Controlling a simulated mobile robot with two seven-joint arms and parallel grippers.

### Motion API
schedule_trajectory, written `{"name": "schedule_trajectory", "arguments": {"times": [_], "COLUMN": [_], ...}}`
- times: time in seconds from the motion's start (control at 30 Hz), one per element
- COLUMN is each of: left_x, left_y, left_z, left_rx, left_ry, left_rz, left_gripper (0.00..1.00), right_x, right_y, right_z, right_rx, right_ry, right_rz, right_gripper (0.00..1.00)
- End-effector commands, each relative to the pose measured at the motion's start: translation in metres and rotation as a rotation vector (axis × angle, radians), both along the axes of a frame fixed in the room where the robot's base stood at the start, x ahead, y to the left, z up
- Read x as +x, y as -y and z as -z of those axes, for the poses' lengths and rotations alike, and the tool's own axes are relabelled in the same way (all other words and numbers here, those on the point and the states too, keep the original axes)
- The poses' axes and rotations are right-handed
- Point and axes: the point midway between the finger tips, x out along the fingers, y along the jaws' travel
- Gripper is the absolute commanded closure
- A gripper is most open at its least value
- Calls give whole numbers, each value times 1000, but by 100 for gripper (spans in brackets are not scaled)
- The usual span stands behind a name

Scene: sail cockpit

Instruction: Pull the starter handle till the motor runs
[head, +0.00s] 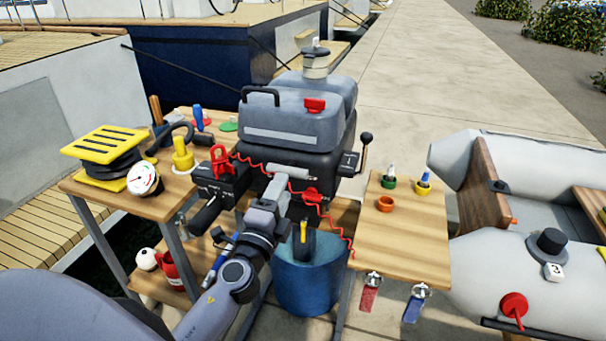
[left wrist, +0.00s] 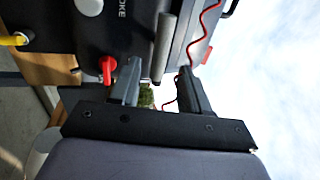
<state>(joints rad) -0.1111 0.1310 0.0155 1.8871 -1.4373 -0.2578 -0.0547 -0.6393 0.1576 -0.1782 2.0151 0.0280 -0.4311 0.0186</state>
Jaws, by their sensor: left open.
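The outboard motor (head: 300,115) stands upright in the middle, with a grey cowl and black lower body. A light grey bar, apparently the starter handle (head: 290,171), lies across its front face. In the left wrist view the grey bar (left wrist: 164,47) shows just beyond the fingertips, roughly in line with the gap between them. My left gripper (head: 272,188) is open and empty, close in front of the bar. Whether a fingertip touches the bar cannot be told. My right gripper is in neither view.
A red coiled cord (head: 325,215) hangs across the motor front. A red knob (left wrist: 107,68) is close beside one finger. A black lever (head: 365,145) rises at the right. A blue bucket (head: 312,285) is below. Wooden tables with small items flank the motor; a grey dinghy (head: 515,215) is right.

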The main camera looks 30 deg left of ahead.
Motion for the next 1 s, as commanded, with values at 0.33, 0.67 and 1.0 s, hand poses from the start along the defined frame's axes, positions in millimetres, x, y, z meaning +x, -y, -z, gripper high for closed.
{"name": "schedule_trajectory", "arguments": {"times": [0.33, 0.67, 1.0], "left_x": [43, 63, 63], "left_y": [-10, -15, -15], "left_z": [-11, -14, -13], "left_rx": [-2, -3, -3], "left_ry": [0, 0, 0], "left_rz": [1, 2, 2], "left_gripper": [54, 54, 89], "right_x": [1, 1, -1], "right_y": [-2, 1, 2], "right_z": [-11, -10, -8], "right_rx": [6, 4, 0], "right_ry": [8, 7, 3], "right_rz": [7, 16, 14], "right_gripper": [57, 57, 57]}}
